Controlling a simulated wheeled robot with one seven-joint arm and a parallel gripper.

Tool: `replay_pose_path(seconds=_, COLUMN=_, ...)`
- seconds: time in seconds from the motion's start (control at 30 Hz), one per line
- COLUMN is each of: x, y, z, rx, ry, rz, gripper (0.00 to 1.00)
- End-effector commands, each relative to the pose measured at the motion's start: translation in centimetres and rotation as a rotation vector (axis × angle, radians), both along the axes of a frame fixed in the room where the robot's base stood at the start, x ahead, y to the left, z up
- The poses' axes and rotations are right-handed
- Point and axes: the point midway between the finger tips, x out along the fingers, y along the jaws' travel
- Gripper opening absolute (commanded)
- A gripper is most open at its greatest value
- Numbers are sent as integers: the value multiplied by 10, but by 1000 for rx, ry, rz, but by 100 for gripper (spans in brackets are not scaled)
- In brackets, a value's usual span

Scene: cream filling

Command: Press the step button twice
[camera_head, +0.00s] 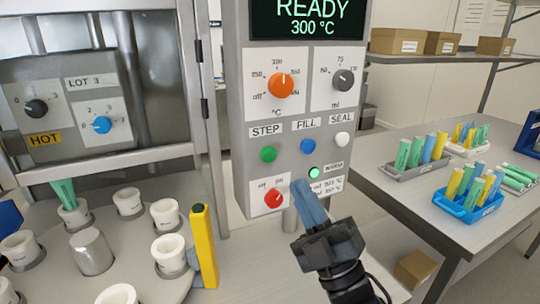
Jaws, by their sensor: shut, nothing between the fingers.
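The green step button (268,154) sits under the STEP label on the grey control panel (237,180). To its right are the blue FILL button (307,146) and the white SEAL button (342,139). My gripper (303,187) has its blue fingers shut and empty. It is in front of the panel's lower part, below and to the right of the step button, and appears apart from it. The fingers point up toward the panel and hide part of its lower edge. The display (308,16) reads READY, 300 °C.
A red on/off knob (273,197) is just left of my fingers. An orange knob (280,86) and a grey knob (343,79) stick out above. A yellow post (204,247) stands lower left by a turntable with white cups. A table (405,202) with tube racks is right.

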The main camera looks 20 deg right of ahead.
Motion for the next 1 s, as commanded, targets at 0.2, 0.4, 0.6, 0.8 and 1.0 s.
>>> replay_pose_path(seconds=0.2, x=16, y=0, z=0, rx=0, ry=-1, rz=-1, gripper=0)
replay_pose_path(seconds=0.4, x=42, y=-1, z=0, rx=1, ry=-1, rz=0, gripper=0)
replay_pose_path(seconds=0.6, x=67, y=0, z=-3, rx=1, ry=-3, rz=1, gripper=0)
replay_pose_path(seconds=0.8, x=83, y=0, z=-1, rx=1, ry=-1, rz=1, gripper=0)
replay_pose_path(seconds=1.0, x=87, y=0, z=0, rx=1, ry=0, rz=1, gripper=0)
